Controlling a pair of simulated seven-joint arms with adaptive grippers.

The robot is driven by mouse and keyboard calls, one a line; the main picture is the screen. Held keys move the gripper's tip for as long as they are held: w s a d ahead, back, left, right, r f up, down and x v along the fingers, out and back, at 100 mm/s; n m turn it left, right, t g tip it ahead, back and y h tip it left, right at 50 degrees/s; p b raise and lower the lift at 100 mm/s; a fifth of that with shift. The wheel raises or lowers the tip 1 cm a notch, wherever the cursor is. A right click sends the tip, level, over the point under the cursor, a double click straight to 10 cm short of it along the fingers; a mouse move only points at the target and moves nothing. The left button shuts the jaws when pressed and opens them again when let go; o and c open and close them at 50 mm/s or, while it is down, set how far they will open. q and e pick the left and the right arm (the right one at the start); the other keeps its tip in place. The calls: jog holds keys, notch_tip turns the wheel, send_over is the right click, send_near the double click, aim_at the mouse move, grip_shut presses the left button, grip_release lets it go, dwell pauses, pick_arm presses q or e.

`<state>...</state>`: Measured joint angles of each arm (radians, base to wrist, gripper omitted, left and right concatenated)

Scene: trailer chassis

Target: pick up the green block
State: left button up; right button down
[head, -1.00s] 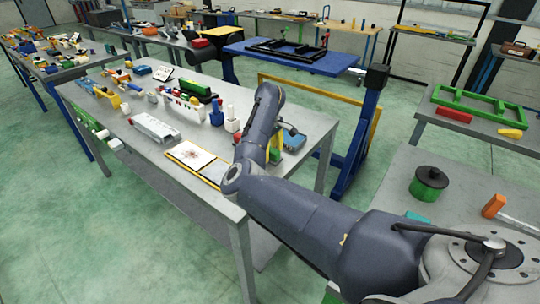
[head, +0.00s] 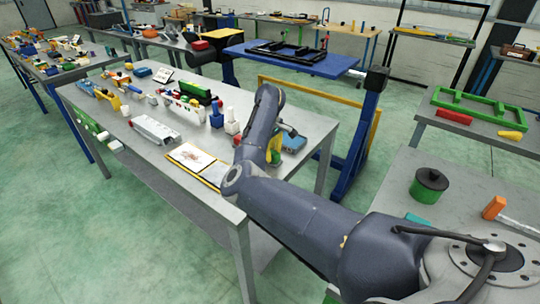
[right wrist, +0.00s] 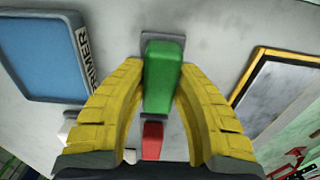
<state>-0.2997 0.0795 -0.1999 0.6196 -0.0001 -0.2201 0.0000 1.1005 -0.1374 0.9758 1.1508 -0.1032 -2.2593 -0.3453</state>
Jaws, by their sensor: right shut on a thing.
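The green block (right wrist: 162,80) is in the middle of the right wrist view, between the two yellow fingers of my right gripper (right wrist: 160,68). The fingers are closed on its two sides. A grey piece shows at its far end. I cannot tell whether the block touches the table. In the head view my right gripper (head: 273,150) is low over the right end of the grey table (head: 222,201), mostly hidden by my forearm. My left gripper is not in view.
Near the gripper are a blue box (right wrist: 40,55) with dark lettering, a red piece (right wrist: 152,141) and a yellow-edged panel (right wrist: 283,88). Several blocks and a grey channel piece (head: 154,130) lie further left. Another bench with a green frame (head: 480,107) stands at right.

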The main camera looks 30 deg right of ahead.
notch_tip(320, 180, up, 20)
dwell(0.6)
